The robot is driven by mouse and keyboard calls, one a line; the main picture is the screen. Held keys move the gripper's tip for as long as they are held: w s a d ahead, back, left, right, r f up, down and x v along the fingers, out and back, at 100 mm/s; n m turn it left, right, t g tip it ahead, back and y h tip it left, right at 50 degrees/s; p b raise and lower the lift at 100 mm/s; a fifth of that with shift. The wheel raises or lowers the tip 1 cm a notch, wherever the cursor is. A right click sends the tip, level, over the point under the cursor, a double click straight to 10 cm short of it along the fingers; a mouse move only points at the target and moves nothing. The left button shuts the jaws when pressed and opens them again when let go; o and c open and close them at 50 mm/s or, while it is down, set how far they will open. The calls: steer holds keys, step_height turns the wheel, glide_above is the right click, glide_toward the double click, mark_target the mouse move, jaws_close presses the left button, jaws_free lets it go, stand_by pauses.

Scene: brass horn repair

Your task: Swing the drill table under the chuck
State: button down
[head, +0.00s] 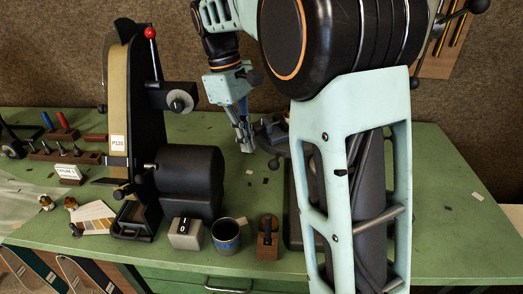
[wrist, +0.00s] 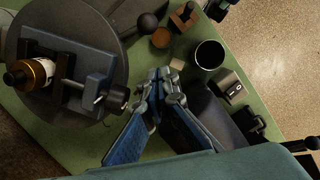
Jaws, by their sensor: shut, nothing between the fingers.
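The round dark grey drill table (wrist: 62,18) fills the left of the wrist view. A blue-grey vise (wrist: 92,72) sits on it, with a brass-and-white cylinder (wrist: 30,73) at its left. A lever with a black ball knob (wrist: 148,21) sticks out beyond the table's edge. In the head view a dark part of the table and vise (head: 271,132) shows just right of my gripper (head: 244,140), mostly hidden by my arm. My gripper (wrist: 166,82) is shut and empty, its tips to the right of the table. The chuck is hidden behind my arm.
A belt sander (head: 120,110) with a red-knobbed lever stands left of my gripper. A switch box (head: 186,233), a dark mug (head: 226,236) and a wooden block (head: 267,240) line the green bench's front. The bench's right end (head: 445,215) is mostly clear.

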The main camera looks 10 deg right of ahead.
steer(key=shift+s+d+f, duration=0.3)
steer(key=shift+s+d, duration=0.35)
steer(key=shift+d, duration=0.1)
steer(key=shift+s+d+f, duration=0.25)
steer(key=shift+s+d, duration=0.4)
steer(key=shift+d, duration=0.05)
steer(key=shift+s, duration=0.1)
